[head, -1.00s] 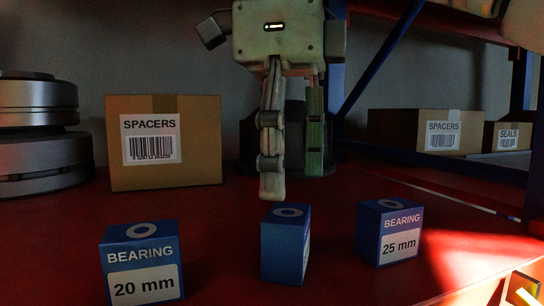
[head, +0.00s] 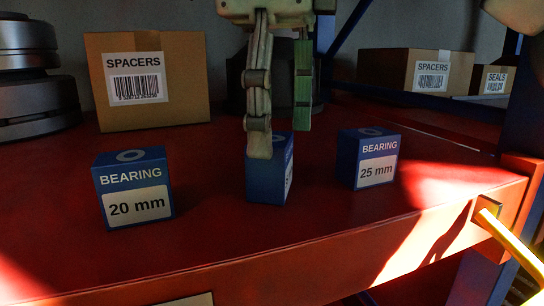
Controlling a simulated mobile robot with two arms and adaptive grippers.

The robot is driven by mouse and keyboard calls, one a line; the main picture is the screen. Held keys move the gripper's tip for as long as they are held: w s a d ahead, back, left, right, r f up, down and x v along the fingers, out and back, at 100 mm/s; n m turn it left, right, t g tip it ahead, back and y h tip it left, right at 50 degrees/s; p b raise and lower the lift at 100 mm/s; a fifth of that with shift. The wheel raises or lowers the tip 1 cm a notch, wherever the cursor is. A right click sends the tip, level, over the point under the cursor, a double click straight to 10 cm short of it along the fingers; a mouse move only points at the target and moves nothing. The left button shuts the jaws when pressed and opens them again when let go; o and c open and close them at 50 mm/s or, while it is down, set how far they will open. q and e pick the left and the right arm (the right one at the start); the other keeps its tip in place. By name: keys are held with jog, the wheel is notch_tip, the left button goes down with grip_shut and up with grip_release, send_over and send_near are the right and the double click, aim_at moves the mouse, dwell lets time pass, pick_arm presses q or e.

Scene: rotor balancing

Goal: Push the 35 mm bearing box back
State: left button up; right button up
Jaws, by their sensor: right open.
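The middle blue box (head: 265,180) stands on the red shelf with its label turned to the right and too edge-on to read, so I cannot confirm that it is the 35 mm one. No box in view shows a readable 35 mm label. My right gripper (head: 281,137) hangs from above with its fingers pointing down and apart, open and empty. Its left fingertip covers the upper left part of the middle box; I cannot tell whether they touch. My left gripper is not in view.
A 20 mm bearing box (head: 133,187) stands to the left and a 25 mm one (head: 367,158) to the right. A spacers carton (head: 190,88) and metal discs (head: 32,75) stand behind. The shelf's front edge (head: 330,250) is clear.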

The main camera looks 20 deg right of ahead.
aim_at(271, 160)
notch_tip(271, 160, down, 3)
jog(key=shift+w+r, duration=0.1)
jog(key=shift+w, duration=0.05)
jog(key=shift+f, duration=0.9)
jog(key=shift+c, duration=0.4)
jog(key=c, duration=1.3)
jog(key=o, duration=1.4)
jog(key=shift+r, duration=3.8)
